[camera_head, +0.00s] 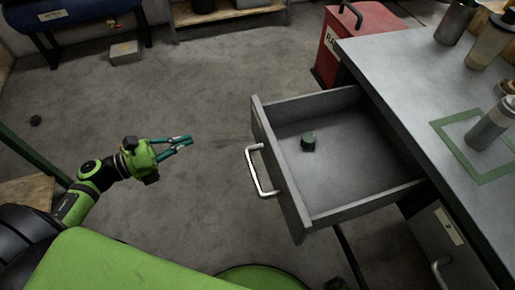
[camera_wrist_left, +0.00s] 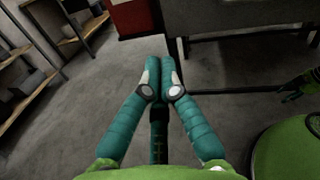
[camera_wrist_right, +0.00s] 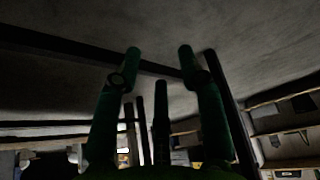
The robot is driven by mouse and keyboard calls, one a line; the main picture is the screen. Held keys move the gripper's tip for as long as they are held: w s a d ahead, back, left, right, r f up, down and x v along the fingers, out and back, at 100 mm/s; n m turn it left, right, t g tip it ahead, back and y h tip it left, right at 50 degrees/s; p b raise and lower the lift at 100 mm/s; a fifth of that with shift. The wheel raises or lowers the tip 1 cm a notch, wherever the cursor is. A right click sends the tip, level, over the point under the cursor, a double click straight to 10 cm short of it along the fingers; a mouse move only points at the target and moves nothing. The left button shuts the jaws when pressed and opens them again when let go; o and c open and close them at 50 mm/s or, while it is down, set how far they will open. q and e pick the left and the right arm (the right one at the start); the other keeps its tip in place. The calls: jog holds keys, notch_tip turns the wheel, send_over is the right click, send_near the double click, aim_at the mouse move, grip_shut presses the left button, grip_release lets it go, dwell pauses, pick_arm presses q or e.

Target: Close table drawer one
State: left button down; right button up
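The table drawer (camera_head: 350,165), a grey box, is pulled well out from the grey metal table (camera_head: 390,60). Its front panel (camera_head: 280,170) carries a pale bar handle (camera_head: 258,172). My left gripper (camera_head: 189,141) is left of the handle, apart from it, over open floor. Its teal fingertips (camera_wrist_left: 160,66) meet in the left wrist view, with nothing seen between them. My right gripper (camera_wrist_right: 159,50) has its fingers apart and empty, beneath a dark grey surface. It is hidden in the head view; dark green fingers (camera_wrist_left: 292,88) show at the right of the left wrist view.
A small dark green object (camera_head: 308,141) lies in the drawer. A red container (camera_head: 360,35) stands behind it, near the table. A lower cabinet handle (camera_head: 441,272) shows below the tabletop. Bottles (camera_head: 490,125) stand on the table. Floor around my left gripper is clear.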

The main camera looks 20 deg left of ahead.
pick_arm(q)
jog(key=s+d+r+m+g+h, duration=0.1)
jog(key=d+m+g, duration=0.1)
jog(key=d+m, duration=0.15)
jog(key=m, duration=0.1)
send_near(257, 129)
jog(key=p+x, duration=0.2)
jog(key=x, duration=0.4)
jog(key=shift+w+a+f, duration=0.15)
jog(key=shift+f, duration=0.05)
jog(key=shift+w+d+f, duration=0.15)
jog(key=shift+w+d, duration=0.2)
jog(key=shift+d, duration=0.15)
pick_arm(e)
jog(key=shift+s+d+f, duration=0.1)
jog(key=shift+s+d, duration=0.15)
jog(key=shift+s, duration=0.55)
jog(key=shift+s+d+f, duration=0.1)
jog(key=shift+s+d, duration=0.1)
jog(key=shift+s, duration=0.55)
